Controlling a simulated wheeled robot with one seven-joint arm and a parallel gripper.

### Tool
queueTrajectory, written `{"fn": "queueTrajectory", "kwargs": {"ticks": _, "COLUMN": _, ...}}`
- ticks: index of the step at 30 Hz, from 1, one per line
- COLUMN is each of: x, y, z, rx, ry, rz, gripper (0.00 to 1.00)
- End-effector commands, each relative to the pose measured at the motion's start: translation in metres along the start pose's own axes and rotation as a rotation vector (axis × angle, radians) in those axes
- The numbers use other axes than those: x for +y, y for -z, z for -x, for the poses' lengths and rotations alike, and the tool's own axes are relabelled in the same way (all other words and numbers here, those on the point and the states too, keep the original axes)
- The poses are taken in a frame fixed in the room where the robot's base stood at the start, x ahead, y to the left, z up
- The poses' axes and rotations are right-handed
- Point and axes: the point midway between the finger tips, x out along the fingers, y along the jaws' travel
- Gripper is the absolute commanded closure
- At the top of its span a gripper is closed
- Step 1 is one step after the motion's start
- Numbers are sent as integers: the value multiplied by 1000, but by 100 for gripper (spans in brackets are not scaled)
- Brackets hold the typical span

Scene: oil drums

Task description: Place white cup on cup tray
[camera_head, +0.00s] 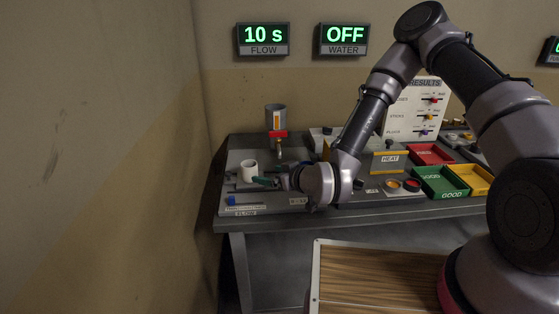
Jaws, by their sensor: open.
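The white cup (249,169) stands upright at the left end of the grey bench, on or just behind a darker grey area.
A grey dispenser with a red part (277,122) stands behind and right of the cup. Green (436,183), red (430,153) and yellow (473,178) trays are at the right. The wall (100,150) is close on the left.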

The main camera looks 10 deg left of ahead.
Motion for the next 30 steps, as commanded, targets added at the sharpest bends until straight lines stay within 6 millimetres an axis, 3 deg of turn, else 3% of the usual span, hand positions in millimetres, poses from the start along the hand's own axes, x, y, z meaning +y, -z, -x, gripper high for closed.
{"fn": "queueTrajectory", "kwargs": {"ticks": 8, "x": 4, "y": 2, "z": 3, "rx": -6, "ry": -2, "rz": 2, "gripper": 7}}
{"fn": "queueTrajectory", "kwargs": {"ticks": 11, "x": 19, "y": 8, "z": 4, "rx": -33, "ry": -9, "rz": 9, "gripper": 7}}
{"fn": "queueTrajectory", "kwargs": {"ticks": 17, "x": 78, "y": 35, "z": 23, "rx": -147, "ry": -58, "rz": 9, "gripper": 7}}
{"fn": "queueTrajectory", "kwargs": {"ticks": 23, "x": 142, "y": 70, "z": 66, "rx": -273, "ry": -159, "rz": -40, "gripper": 7}}
{"fn": "queueTrajectory", "kwargs": {"ticks": 30, "x": 202, "y": 120, "z": 149, "rx": -382, "ry": -323, "rz": -166, "gripper": 7}}
